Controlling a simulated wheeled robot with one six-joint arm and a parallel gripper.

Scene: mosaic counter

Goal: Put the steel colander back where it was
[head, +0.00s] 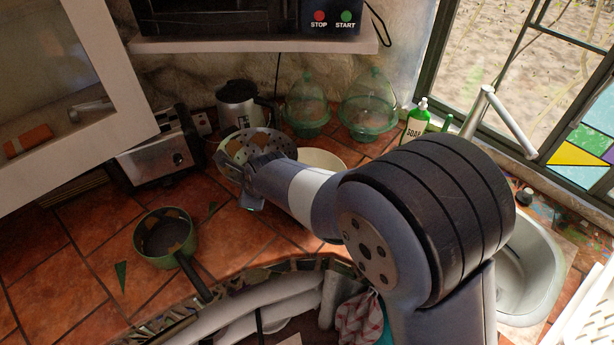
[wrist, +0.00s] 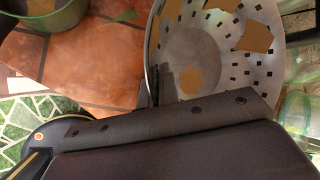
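The steel colander (head: 238,146) is a round, shallow metal bowl with small dark square holes and tan patches. It is in front of the kettle in the head view and fills the upper right of the wrist view (wrist: 208,48). My gripper (wrist: 161,86) has its fingers at the colander's near rim, one on each side of it, and looks shut on it. In the head view my gripper (head: 262,163) partly covers the colander's lower right side. I cannot tell whether the colander touches the counter.
A kettle (head: 238,104), a toaster (head: 156,152) and two green glass domes (head: 306,103) stand behind. A white bowl (head: 325,158) is just right of the colander. A green pot (head: 164,239) is at front left. Tiles between pot and colander are mostly clear.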

